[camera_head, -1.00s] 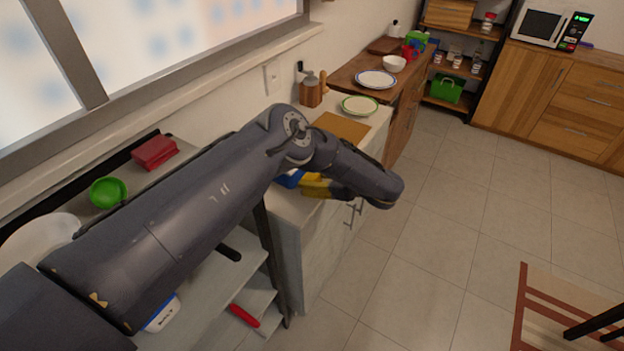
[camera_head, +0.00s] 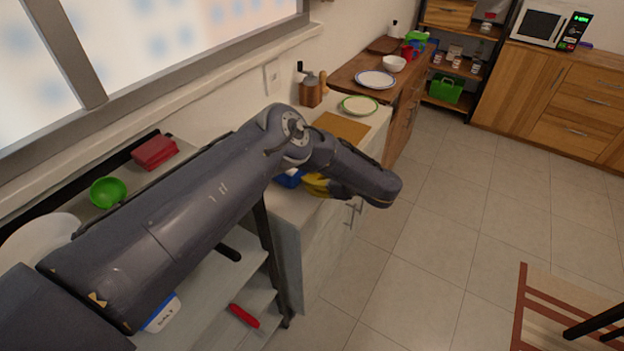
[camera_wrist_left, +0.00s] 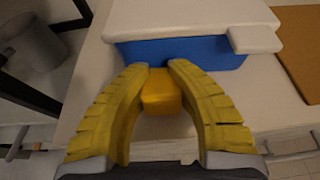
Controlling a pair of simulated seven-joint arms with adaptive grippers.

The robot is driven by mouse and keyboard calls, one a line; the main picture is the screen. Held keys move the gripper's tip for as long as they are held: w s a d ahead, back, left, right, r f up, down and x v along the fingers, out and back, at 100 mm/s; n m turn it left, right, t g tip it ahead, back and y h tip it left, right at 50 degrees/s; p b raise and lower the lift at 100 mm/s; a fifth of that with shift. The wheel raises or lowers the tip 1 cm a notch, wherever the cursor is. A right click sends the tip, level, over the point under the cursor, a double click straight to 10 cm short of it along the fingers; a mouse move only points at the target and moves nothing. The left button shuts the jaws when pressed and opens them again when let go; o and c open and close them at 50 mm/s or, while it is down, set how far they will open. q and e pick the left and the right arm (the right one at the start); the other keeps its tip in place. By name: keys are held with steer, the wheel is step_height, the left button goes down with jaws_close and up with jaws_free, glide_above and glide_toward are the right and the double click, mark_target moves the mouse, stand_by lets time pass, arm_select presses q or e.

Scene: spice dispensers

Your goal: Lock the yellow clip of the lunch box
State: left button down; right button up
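The lunch box (camera_wrist_left: 190,52) is a blue tub with a white lid (camera_wrist_left: 190,16); it stands on the counter at the top of the left wrist view. Its yellow clip (camera_wrist_left: 160,92) sticks out from the front side toward me. My left gripper (camera_wrist_left: 158,68) has yellow fingers, one on each side of the clip, with the tips close to the blue wall. The fingers are apart, but whether they press on the clip I cannot tell. In the head view my left arm mostly hides the box (camera_head: 291,178) and gripper (camera_head: 316,184). My right gripper is not in view.
A white clip (camera_wrist_left: 255,38) is on the lid's right side. A brown board (camera_wrist_left: 299,50) lies right of the box. A grey container (camera_wrist_left: 33,42) is at left. The counter's front edge is close below the gripper, with floor beyond.

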arm_select(q)
steer(key=shift+f, duration=0.1)
stand_by(0.3)
steer(key=g+h, duration=0.1)
steer(key=h, duration=0.1)
steer(key=r+g+h, duration=0.1)
steer(key=h, duration=0.2)
steer(key=shift+w+a+r+g, duration=0.1)
steer(key=shift+a+r+g, duration=0.1)
steer(key=shift+g, duration=0.2)
steer(key=c, duration=0.9)
jaws_free()
steer(key=shift+d+r, duration=0.1)
steer(key=v, duration=1.1)
steer(key=shift+d+r, duration=0.2)
steer(key=shift+r, duration=0.1)
